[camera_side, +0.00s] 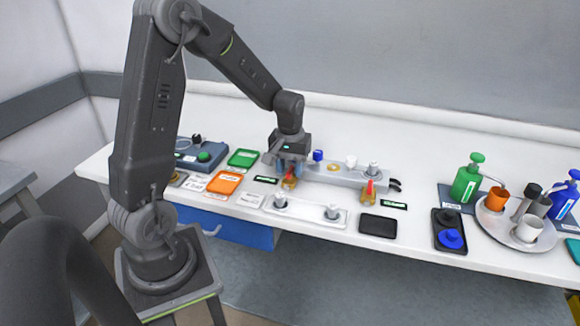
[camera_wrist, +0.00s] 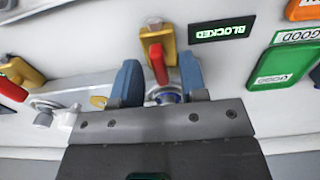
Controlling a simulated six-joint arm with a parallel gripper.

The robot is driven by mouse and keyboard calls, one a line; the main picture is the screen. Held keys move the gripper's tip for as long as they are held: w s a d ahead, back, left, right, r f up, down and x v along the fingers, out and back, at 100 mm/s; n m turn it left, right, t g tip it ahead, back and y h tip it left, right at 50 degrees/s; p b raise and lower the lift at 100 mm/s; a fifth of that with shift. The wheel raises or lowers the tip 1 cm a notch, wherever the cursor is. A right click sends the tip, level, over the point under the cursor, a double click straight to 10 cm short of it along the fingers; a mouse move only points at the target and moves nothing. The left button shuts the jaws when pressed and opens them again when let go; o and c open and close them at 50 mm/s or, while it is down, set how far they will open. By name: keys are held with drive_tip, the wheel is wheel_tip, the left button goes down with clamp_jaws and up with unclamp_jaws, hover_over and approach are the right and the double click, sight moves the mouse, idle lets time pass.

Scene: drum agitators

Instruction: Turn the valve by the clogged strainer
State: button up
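My gripper (camera_side: 291,170) is pointed down over the left valve (camera_side: 289,183) on the grey manifold (camera_side: 340,176). In the wrist view my gripper (camera_wrist: 160,82) has its two blue fingers apart, one on each side of this valve's red lever (camera_wrist: 157,62) on a yellow body. I cannot tell whether either finger touches the lever. A black label reading BLOCKED (camera_wrist: 222,29) lies beside this valve. A second red and yellow valve (camera_side: 370,188) stands at the manifold's right end. The strainer inside is hidden from view.
Green (camera_side: 243,158) and orange (camera_side: 225,182) trays lie left of the manifold. A white plate with two knobs (camera_side: 306,212) and a black tray (camera_side: 378,225) lie in front. Bottles and a round tray with cups (camera_side: 508,229) stand at the right.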

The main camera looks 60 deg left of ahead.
drive_tip(key=shift+c, duration=0.3)
clamp_jaws()
drive_tip(key=shift+m, duration=0.3)
drive_tip(key=m, duration=0.3)
drive_tip(key=shift+m, duration=0.3)
drive_tip(key=m, duration=0.4)
drive_tip(key=shift+m, duration=0.3)
drive_tip(key=m, duration=0.4)
drive_tip(key=shift+m, duration=2.5)
